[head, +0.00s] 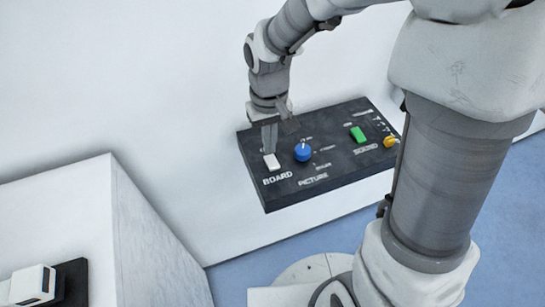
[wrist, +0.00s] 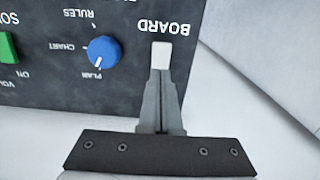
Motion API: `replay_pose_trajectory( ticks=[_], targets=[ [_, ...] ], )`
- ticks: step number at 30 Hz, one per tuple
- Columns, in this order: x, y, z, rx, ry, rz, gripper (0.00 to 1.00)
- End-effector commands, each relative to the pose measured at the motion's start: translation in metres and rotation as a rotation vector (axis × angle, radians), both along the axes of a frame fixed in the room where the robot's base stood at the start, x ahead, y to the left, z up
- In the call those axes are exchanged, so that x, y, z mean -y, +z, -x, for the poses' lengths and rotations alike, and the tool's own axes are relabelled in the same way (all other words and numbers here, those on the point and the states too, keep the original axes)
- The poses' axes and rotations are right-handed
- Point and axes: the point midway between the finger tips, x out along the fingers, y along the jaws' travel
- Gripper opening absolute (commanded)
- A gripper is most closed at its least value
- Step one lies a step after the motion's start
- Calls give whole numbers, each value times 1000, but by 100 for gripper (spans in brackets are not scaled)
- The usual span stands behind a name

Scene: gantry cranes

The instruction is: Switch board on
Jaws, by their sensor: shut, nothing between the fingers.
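A black control panel (head: 330,180) is fixed to the white wall. Its white BOARD switch (head: 272,162) is at the panel's left end, beside the BOARD label. My gripper (head: 269,150) points down at this switch with its fingers together and nothing between them. In the wrist view, the fingertips (wrist: 160,74) meet the near edge of the white switch (wrist: 160,55) and cover a little of it. I cannot tell whether they touch it or which way the switch is tilted.
A blue PICTURE knob (head: 303,152) stands just right of the switch, close to my gripper. A green SOUND switch (head: 357,134) and a yellow knob (head: 390,142) are farther right. A white block (head: 150,230) stands at the lower left.

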Motion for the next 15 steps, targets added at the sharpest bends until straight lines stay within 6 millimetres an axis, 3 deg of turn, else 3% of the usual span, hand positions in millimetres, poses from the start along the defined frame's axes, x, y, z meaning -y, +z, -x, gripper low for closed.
replay_pose_trajectory(
  ticks=[15],
  targets=[
    [0, 45, 0, 0, 0, 0, 0]
  ],
)
